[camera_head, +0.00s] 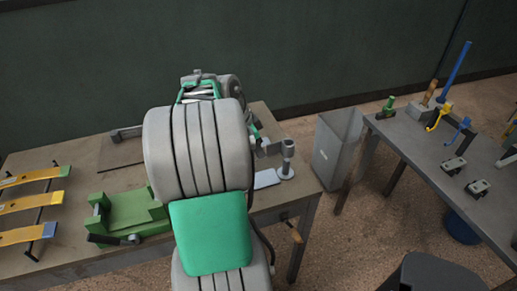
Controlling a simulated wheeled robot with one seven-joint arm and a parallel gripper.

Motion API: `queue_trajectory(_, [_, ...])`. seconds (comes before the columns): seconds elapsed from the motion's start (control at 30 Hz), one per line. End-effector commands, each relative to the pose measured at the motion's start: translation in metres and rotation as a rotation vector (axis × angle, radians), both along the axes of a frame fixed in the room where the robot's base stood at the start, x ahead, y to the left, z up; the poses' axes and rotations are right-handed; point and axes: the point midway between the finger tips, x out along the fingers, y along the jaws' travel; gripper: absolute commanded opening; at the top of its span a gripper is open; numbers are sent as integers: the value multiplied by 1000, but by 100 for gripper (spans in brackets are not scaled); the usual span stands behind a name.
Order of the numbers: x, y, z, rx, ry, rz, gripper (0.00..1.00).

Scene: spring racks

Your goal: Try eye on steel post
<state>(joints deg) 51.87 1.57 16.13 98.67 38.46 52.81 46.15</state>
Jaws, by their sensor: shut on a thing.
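The steel post (286,165) stands upright on a round base near the right end of the wooden bench. My gripper (258,148) is just left of the post, mostly hidden behind my arm. It is shut on a short grey metal piece (272,148) that reaches right to the post's top. A ring-like grey end (288,146) shows at the post top; I cannot tell whether this eye is around the post or only over or against it. The rest of the held piece is hidden.
Yellow leaf springs (30,204) lie on a rack at the left, near a green vise-like fixture (135,212). A pale plate (266,179) lies beside the post. A grey bin (334,150) separates the bench from a right-hand table (420,150) holding hooks and blocks.

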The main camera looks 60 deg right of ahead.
Motion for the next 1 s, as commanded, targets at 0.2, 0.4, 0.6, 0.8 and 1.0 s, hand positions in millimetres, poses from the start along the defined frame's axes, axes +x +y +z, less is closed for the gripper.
queue_trajectory(0.2, [1,-1,-14,-6,-4,0,0])
queue_trajectory(0.4, [1,-1,-14,-6,-4,0,0])
queue_trajectory(0.6, [1,-1,-14,-6,-4,0,0])
queue_trajectory(0.8, [1,-1,-14,-6,-4,0,0])
queue_trajectory(1.0, [0,-1,-14,-6,-4,0,0])
